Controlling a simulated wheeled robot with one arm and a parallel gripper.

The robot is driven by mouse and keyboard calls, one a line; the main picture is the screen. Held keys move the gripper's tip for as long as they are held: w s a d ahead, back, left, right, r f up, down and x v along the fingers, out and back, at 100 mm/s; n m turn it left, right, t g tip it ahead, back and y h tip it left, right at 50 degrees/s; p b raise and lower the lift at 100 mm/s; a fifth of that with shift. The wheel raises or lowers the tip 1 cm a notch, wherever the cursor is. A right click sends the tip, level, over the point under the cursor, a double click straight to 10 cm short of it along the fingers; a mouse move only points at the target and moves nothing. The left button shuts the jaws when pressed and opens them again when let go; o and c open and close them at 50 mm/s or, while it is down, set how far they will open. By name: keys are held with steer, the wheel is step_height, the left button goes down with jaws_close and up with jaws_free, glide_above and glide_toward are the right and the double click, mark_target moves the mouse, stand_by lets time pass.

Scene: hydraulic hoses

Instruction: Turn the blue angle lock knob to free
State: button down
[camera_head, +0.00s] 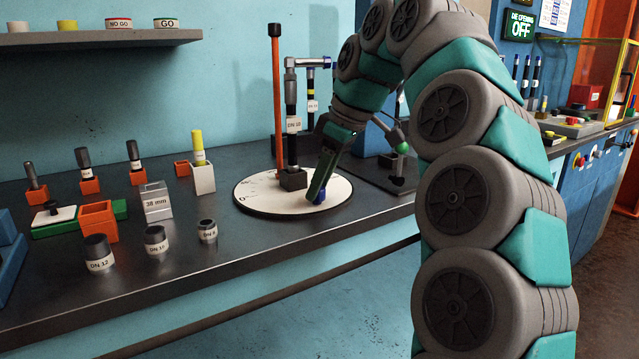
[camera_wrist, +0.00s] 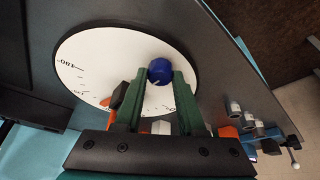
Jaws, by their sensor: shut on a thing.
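The blue angle lock knob (camera_head: 320,197) sits near the front right edge of the white round dial plate (camera_head: 258,197) on the bench. In the wrist view the knob (camera_wrist: 160,70) is between the tips of my gripper's two green fingers (camera_wrist: 161,78). My gripper (camera_head: 320,190) reaches down to it from the upper right in the head view and is shut on it. A small pale line shows on the knob. The dial plate (camera_wrist: 95,50) carries angle marks; a 180 mark shows at its left. Any free or lock label is too small to read.
An orange post (camera_head: 277,100) and an upright DN 10 hose (camera_head: 292,125) stand on the dial close to my gripper. A silver 38 mm block (camera_head: 156,201) and several labelled hose pieces and sockets stand to the left. A shelf (camera_head: 95,38) holds gauge rings.

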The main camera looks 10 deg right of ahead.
steer(key=shift+r+n, duration=0.2)
steer(key=shift+n, duration=0.1)
steer(key=shift+f+y, duration=0.3)
stand_by(0.3)
steer(key=c, duration=0.5)
jaws_free()
steer(key=shift+r, duration=0.1)
